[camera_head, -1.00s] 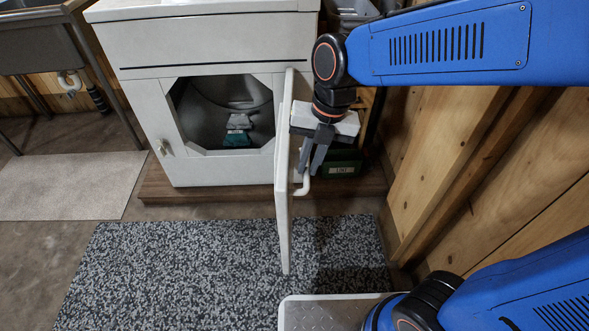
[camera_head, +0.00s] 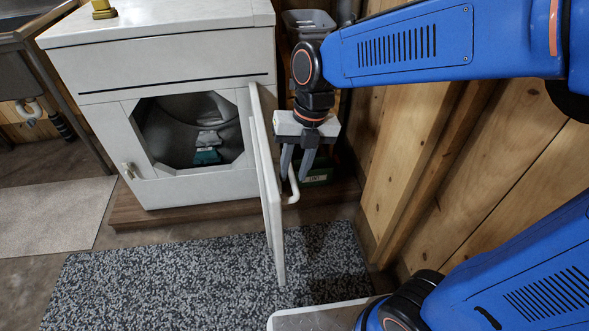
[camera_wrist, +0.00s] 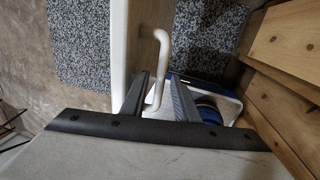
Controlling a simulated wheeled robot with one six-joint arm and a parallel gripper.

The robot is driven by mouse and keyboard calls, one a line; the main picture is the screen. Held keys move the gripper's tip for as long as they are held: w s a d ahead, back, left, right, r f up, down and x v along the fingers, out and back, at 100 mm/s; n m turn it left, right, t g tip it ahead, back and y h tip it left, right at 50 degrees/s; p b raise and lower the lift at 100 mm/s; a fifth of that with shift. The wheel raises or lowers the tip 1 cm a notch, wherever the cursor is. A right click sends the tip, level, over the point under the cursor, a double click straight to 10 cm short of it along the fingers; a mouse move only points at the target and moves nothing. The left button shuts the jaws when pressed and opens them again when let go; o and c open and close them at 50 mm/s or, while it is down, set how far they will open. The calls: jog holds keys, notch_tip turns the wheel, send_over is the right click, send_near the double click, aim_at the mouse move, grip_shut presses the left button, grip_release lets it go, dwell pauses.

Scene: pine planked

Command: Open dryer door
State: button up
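The white dryer (camera_head: 170,62) stands against the back wall. Its door (camera_head: 268,200) is swung wide open toward me, seen nearly edge-on, and the dark drum opening (camera_head: 190,128) shows. A white bent handle (camera_head: 293,192) sticks out from the door's right-hand face; it also shows in the wrist view (camera_wrist: 163,48). My gripper (camera_head: 294,178) points down on the handle side of the door. Its fingers are spread, with the handle between them in the wrist view (camera_wrist: 158,80). A gap shows beside the handle; whether either finger touches it I cannot tell.
A teal-and-grey object (camera_head: 207,150) lies in the drum. A green box (camera_head: 318,172) and a grey bin (camera_head: 308,22) stand right of the dryer. A pine wall (camera_head: 410,160) closes the right side. A speckled mat (camera_head: 180,285) covers clear floor in front.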

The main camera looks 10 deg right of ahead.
dwell(0.3)
jog(key=d+r, duration=0.1)
jog(key=r, duration=0.7)
jog(key=d+r, duration=0.2)
jog(key=r, duration=0.7)
jog(key=shift+d, duration=0.25)
